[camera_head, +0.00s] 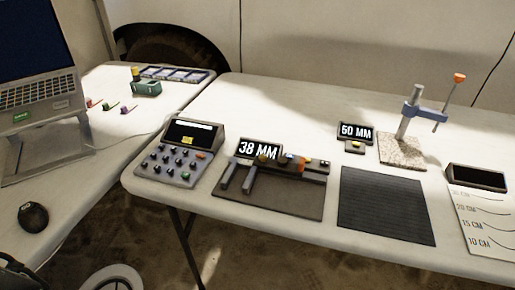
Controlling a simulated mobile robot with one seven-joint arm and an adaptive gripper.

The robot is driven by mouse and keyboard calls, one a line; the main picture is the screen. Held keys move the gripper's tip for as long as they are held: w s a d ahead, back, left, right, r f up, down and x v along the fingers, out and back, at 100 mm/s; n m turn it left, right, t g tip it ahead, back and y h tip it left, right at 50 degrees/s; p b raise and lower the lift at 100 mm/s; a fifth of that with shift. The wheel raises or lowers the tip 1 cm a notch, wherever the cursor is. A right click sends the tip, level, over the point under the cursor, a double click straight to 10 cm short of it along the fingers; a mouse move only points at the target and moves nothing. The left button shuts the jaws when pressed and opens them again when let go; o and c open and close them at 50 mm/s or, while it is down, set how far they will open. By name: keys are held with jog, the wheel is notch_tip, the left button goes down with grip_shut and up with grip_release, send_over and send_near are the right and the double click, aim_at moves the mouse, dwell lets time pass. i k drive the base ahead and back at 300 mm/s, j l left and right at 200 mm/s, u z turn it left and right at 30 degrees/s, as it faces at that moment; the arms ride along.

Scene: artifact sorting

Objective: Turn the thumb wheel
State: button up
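A caliper-like measuring device (275,168) lies on a dark board (265,201) on the right table, with two grey jaws (238,176) pointing toward the front edge. Its display (259,149) reads 38 MM. Small yellow, blue and orange parts sit along its bar; which of them is the thumb wheel is too small to tell. My gripper is not in view.
A grey keypad console (178,154) stands left of the device, and a black ribbed mat (387,206) lies to its right. Behind are a 50 MM display (355,132) and a clamp stand (411,112).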

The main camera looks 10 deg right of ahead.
aim_at(282, 161)
jog(key=k+l, duration=0.1)
jog(key=l, duration=0.3)
jog(key=k+l+z, duration=0.15)
jog(key=l, duration=0.3)
jog(key=k+l, duration=0.1)
jog(key=l, duration=0.3)
jog(key=i, duration=0.5)
jog(key=z, duration=0.05)
